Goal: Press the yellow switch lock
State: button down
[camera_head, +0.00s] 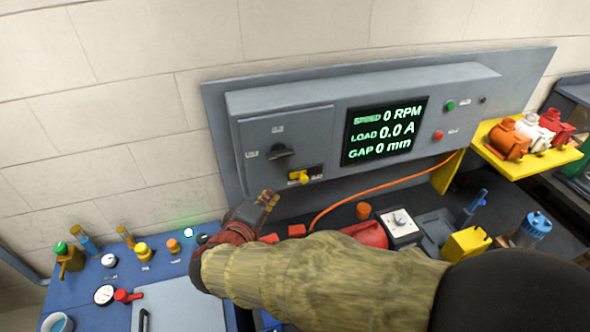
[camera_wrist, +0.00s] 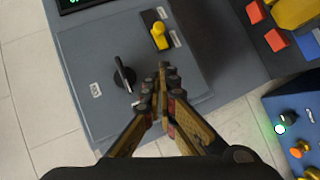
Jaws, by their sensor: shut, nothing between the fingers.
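The yellow switch lock (camera_head: 299,177) is on the front of the grey control box, on a small plate below the black rotary switch (camera_head: 281,151). In the wrist view the yellow switch lock (camera_wrist: 159,38) lies just beyond my fingertips, with the black rotary switch (camera_wrist: 123,77) to their left. My gripper (camera_head: 269,196) is shut and empty, below and left of the lock in the head view. In the wrist view my gripper (camera_wrist: 163,68) has its fingertips together, apart from the lock in the picture. Their exact distance from the panel is unclear.
The display (camera_head: 384,130) reads 0 RPM, 0.0 A and 0 mm. An orange cable (camera_head: 375,184) runs below the box. A blue bench (camera_head: 180,263) with knobs is at left. My arm hides part of the bench.

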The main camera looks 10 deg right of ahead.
jog(key=shift+r+m, duration=0.4)
jog(key=shift+m, duration=0.2)
jog(key=p, duration=0.2)
send_near(297, 173)
jog(key=w+a, duration=0.2)
jog(key=w, duration=0.1)
jog(key=d, duration=0.1)
jog(key=w+d+f, duration=0.1)
jog(key=shift+d, duration=0.4)
jog(key=shift+w+d+f, duration=0.25)
jog(key=shift+d+f, duration=0.1)
jog(key=shift+d, duration=0.05)
jog(key=shift+d, duration=0.1)
